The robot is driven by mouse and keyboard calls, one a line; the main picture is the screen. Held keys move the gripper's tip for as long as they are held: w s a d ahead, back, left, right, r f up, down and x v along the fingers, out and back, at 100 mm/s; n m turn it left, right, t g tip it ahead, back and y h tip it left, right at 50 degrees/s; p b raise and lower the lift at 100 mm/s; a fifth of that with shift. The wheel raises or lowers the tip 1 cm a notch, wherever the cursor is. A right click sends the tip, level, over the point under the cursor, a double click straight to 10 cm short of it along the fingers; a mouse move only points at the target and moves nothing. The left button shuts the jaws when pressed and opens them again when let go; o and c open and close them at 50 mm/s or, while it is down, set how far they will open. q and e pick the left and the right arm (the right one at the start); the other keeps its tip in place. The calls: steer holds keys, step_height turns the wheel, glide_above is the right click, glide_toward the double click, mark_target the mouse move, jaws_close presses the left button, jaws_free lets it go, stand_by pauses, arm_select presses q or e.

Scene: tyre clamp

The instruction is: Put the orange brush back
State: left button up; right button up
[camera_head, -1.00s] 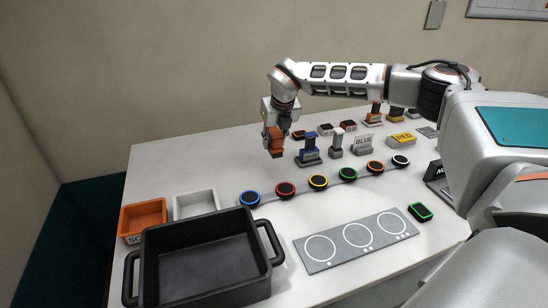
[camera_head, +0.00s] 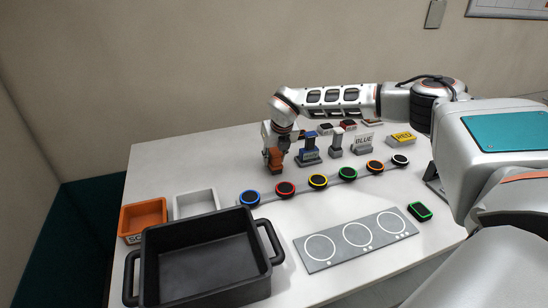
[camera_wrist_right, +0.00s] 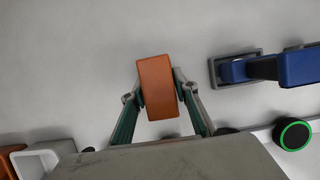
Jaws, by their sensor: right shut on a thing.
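The orange brush (camera_head: 275,158) is upright in my right gripper (camera_head: 274,150), left of the blue brush (camera_head: 310,152). Its orange top also shows between the two fingers in the right wrist view (camera_wrist_right: 158,88). My right gripper is shut on it. The brush's lower end is at or just above the white table; I cannot tell whether it touches. No holder shows around it in the wrist view. The blue brush stands in a grey holder (camera_wrist_right: 215,72) at the right of that view. My left gripper is not in view.
A row of coloured round buttons (camera_head: 318,181) lies in front. A black crate (camera_head: 205,262), orange bin (camera_head: 143,218) and white bin (camera_head: 196,204) are at the front left. Table left of the brush is clear.

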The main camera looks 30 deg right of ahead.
steer(key=o, duration=1)
steer(key=shift+r, duration=0.25)
steer(key=v, duration=1.1)
steer(key=shift+s+r, duration=0.2)
steer(key=shift+r, duration=0.15)
